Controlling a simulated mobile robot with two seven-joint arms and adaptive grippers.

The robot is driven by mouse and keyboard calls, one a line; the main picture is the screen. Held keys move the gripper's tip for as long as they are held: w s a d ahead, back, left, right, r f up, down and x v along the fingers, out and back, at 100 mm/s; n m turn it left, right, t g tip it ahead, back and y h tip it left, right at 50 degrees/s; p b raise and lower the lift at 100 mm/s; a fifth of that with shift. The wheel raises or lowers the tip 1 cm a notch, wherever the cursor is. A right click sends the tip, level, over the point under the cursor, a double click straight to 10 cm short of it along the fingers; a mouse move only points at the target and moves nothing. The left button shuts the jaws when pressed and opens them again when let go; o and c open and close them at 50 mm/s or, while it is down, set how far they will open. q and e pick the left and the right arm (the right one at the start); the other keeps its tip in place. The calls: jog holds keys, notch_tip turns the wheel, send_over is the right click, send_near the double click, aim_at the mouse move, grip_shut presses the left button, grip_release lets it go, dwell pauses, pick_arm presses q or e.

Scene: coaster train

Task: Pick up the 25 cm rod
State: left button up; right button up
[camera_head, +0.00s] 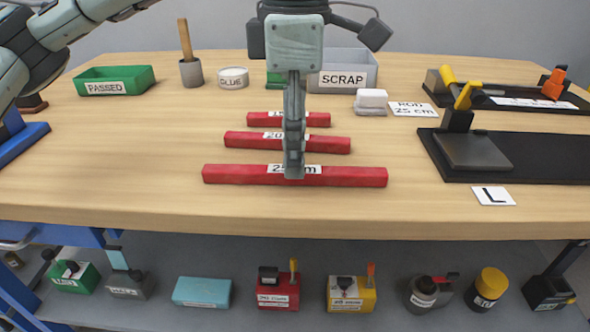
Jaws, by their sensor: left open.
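The 25 cm rod (345,177) is red and lies crosswise near the table's front edge. Its white label is partly hidden behind a finger. A 20 cm rod (330,145) and a shorter red rod (318,120) lie behind it, roughly parallel. My left gripper (294,172) points down over the middle of the 25 cm rod. It is open, seen edge-on, with the near finger in front of the rod. Whether it touches the rod I cannot tell. My right gripper is not in view.
A white card reading ROD 25 cm (413,109) lies at right, near dark fixtures (540,155). A green PASSED tray (115,80) and a grey SCRAP bin (349,68) stand at the back. The table's front left is clear. Several items sit on the shelf below.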

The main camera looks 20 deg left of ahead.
pick_arm(q)
jog(key=shift+f, duration=1.45)
jog(key=shift+c, duration=0.6)
grip_shut()
